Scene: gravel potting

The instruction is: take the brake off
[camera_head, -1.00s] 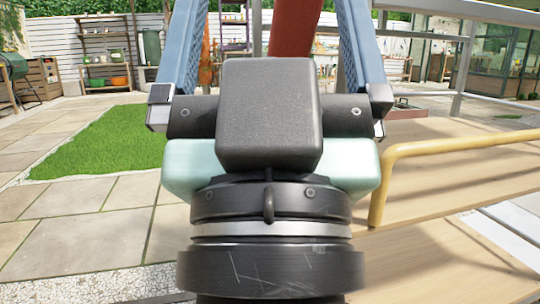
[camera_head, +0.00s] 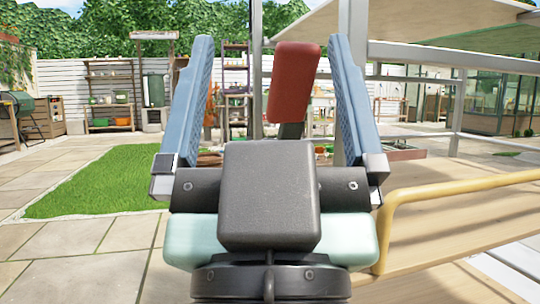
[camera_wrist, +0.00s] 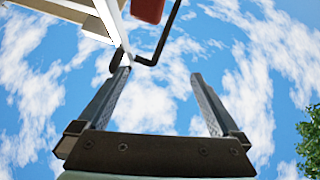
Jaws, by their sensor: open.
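A red paddle (camera_head: 292,82) on a dark stem, which looks like the brake lever, stands between my two blue fingers in the head view. In the wrist view the red paddle (camera_wrist: 148,9) shows only in part at the top edge, with a dark bent rod (camera_wrist: 166,42) below it. My gripper (camera_head: 270,45) is open and empty, its fingers pointing up and away. In the wrist view my gripper (camera_wrist: 160,75) has its fingertips short of the paddle, with sky between them. How far the paddle is from the fingers cannot be told exactly.
A wooden-decked cart with a yellow rail (camera_head: 460,184) stands close on the right, with grey posts (camera_head: 355,60) and an upper shelf (camera_head: 440,20). Grass (camera_head: 95,185) and paving lie to the left. Shelves and a white fence are at the back.

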